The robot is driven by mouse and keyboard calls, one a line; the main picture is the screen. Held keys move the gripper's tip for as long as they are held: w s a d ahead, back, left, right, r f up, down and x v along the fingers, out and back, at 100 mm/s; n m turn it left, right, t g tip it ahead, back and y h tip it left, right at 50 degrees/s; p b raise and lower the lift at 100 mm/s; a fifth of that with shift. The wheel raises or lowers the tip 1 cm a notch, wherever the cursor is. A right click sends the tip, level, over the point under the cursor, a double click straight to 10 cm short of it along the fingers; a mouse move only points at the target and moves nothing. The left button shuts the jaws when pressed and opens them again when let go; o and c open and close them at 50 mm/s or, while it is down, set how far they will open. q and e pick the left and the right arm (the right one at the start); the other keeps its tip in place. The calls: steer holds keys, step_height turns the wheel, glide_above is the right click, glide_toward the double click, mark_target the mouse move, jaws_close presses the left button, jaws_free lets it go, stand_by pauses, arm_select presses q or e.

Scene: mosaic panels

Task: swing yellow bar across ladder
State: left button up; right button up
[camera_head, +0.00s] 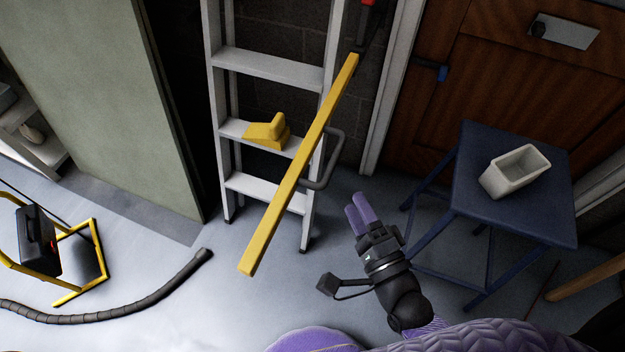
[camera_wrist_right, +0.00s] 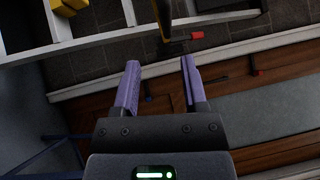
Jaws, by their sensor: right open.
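The long yellow bar (camera_head: 300,165) lies tilted across the front of the grey ladder (camera_head: 268,68) in the head view. Its upper end is by the ladder's right rail, and its lower end hangs out past the ladder's foot to the lower left. A grey bent handle (camera_head: 335,150) shows beside the bar's middle. My right gripper (camera_head: 357,200), with purple fingers, is open and empty, right of the bar and apart from it. In the right wrist view the open fingers (camera_wrist_right: 158,85) have nothing between them, and part of the ladder (camera_wrist_right: 95,40) shows at upper left. My left gripper is not in view.
A yellow block (camera_head: 268,131) sits on a ladder step. A blue stool (camera_head: 470,205) with a pale container (camera_head: 514,171) stands at right, before a wooden door (camera_head: 470,80). A dark hose (camera_head: 120,312) and a yellow-framed stand (camera_head: 88,265) are on the floor at left.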

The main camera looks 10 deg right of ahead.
mark_target(335, 156)
steer(key=shift+m+t, duration=0.3)
steer(key=b+x, duration=0.1)
steer(key=x, duration=0.8)
steer(key=shift+w+d+r+b, duration=0.1)
steer(key=shift+w+r+b, duration=0.1)
steer(key=shift+b, duration=0.15)
steer(key=shift+w, duration=0.3)
steer(key=c, duration=0.6)
jaws_close()
